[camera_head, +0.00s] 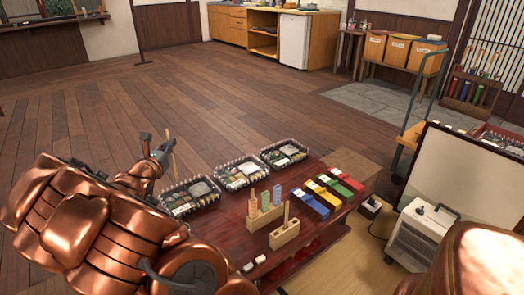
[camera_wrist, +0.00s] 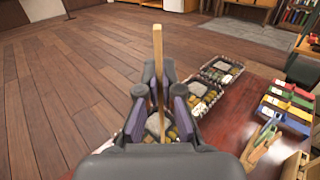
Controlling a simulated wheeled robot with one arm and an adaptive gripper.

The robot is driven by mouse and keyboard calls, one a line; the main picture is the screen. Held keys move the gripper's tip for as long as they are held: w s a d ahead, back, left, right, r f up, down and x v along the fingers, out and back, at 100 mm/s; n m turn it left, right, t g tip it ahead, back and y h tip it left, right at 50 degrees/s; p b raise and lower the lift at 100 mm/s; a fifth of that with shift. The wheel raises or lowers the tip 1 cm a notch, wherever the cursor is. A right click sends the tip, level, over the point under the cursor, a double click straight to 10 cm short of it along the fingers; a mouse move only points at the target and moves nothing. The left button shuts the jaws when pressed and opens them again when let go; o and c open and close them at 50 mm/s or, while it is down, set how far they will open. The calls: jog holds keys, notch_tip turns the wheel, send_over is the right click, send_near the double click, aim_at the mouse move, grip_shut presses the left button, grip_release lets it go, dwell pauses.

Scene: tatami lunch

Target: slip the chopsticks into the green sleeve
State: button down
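My gripper (camera_head: 160,150) is raised at the left, over the leftmost lunch tray in the head view. In the wrist view my gripper (camera_wrist: 158,90) is closed around light wooden chopsticks (camera_wrist: 158,60), which stand upright between its fingers. The chopsticks (camera_head: 171,150) also show in the head view as a thin pale stick. The green sleeve (camera_head: 335,187) lies on the dark red table (camera_head: 230,250), in a row with blue, yellow and red sleeves. It is well to the right of my gripper. The green sleeve (camera_wrist: 301,101) shows at the wrist view's right edge.
Three lunch trays (camera_head: 190,193) line the table's far side. Two wooden holders (camera_head: 285,235) with upright items stand between my gripper and the sleeves. A white drawer unit (camera_head: 415,245) and a pale panel (camera_head: 465,175) stand right of the table. The air above the table looks free.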

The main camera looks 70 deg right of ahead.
jog(key=s+d+f+m+g, duration=0.2)
jog(key=s+d+m+g, duration=0.1)
jog(key=s, duration=0.6)
jog(key=s+d+f+m+g+y+b, duration=0.1)
jog(key=s+d+f+m+g, duration=0.2)
jog(key=s+d+g, duration=0.3)
jog(key=s+d+f+m+g+b, duration=0.1)
jog(key=s+d+f+m+g, duration=0.1)
jog(key=s+d, duration=0.4)
jog(key=s+m+g, duration=0.1)
jog(key=s+g, duration=0.1)
jog(key=s, duration=0.3)
jog(key=shift+s+d+f+g+y, duration=0.25)
jog(key=shift+s+f+g+y, duration=0.05)
jog(key=shift+f+y, duration=0.1)
jog(key=shift+w+a, duration=0.1)
jog(key=shift+a, duration=0.1)
jog(key=shift+f+p, duration=0.4)
jog(key=shift+p, duration=0.2)
jog(key=shift+f+b, duration=0.6)
jog(key=shift+f, duration=2.15)
dwell(1.4)
